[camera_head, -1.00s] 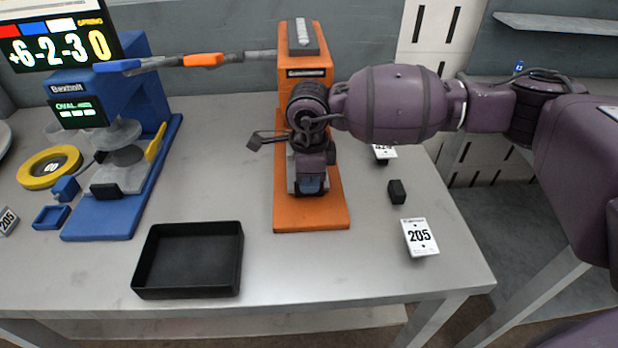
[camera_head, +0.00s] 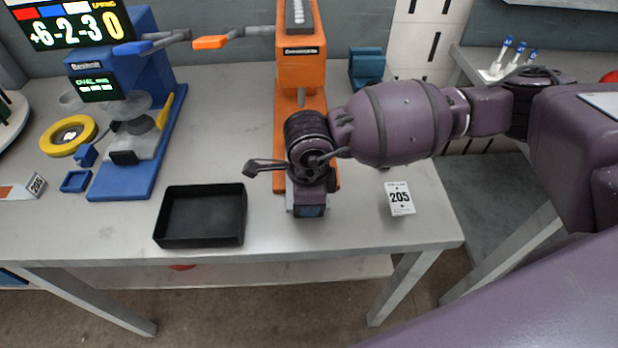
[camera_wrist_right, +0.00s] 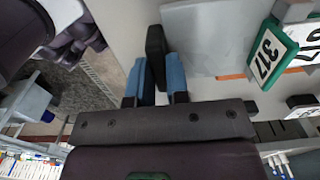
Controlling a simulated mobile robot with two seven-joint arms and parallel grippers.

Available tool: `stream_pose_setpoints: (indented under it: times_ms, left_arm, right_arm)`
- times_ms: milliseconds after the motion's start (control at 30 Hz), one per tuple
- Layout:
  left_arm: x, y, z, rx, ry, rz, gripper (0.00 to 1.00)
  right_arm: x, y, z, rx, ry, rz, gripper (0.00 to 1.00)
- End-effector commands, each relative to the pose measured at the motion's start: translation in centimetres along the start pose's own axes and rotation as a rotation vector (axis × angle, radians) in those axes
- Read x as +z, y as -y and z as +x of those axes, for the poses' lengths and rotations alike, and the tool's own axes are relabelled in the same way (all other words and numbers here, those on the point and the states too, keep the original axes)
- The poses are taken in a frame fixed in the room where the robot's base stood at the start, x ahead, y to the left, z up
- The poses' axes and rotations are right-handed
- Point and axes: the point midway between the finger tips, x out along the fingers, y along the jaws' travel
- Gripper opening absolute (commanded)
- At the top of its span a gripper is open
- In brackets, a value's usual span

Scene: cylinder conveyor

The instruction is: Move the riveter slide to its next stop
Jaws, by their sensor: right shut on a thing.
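The orange press (camera_head: 300,62), which appears to be the riveter, stands at the back of the table with an orange base reaching forward. My right gripper (camera_head: 308,208) is in front of the press, over the front end of its base. In the right wrist view its blue-padded fingers (camera_wrist_right: 160,72) are shut on a black block (camera_wrist_right: 155,45). I cannot tell whether that block is part of the riveter slide. The arm and gripper hide much of the base in the head view. My left gripper is not in view.
A black tray (camera_head: 201,240) lies left of the gripper. A blue press (camera_head: 140,170) with a yellow ring (camera_head: 68,135) beside it stands further left. A 205 card (camera_head: 398,198) is to the right. A teal block (camera_head: 366,66) stands behind. Bare table lies around the card.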

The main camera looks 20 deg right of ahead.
Motion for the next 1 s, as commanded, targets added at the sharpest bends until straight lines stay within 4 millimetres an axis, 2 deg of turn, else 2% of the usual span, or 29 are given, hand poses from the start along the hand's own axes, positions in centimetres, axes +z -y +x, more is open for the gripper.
stream_pose_setpoints:
  times_ms: [200, 567, 600, 733, 767, 1000]
  left_arm:
    - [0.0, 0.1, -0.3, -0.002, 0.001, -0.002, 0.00]
    - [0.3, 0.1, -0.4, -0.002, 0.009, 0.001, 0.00]
    - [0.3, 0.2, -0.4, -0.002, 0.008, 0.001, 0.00]
    - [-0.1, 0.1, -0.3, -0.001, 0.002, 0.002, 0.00]
    - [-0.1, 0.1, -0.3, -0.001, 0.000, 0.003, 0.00]
    - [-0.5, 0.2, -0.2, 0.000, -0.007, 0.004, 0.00]
  right_arm:
    - [0.1, -1.4, -0.1, -0.001, 0.002, -0.001, 0.00]
    - [0.1, -1.8, 0.0, 0.005, 0.001, -0.002, 0.00]
    - [0.1, -1.8, 0.0, 0.006, 0.001, -0.002, 0.19]
    - [0.0, -1.8, 0.1, 0.004, 0.000, -0.002, 0.39]
    - [0.0, -1.7, 0.0, 0.004, 0.000, -0.002, 0.41]
    - [0.0, -1.6, 0.0, 0.000, 0.000, 0.000, 0.41]
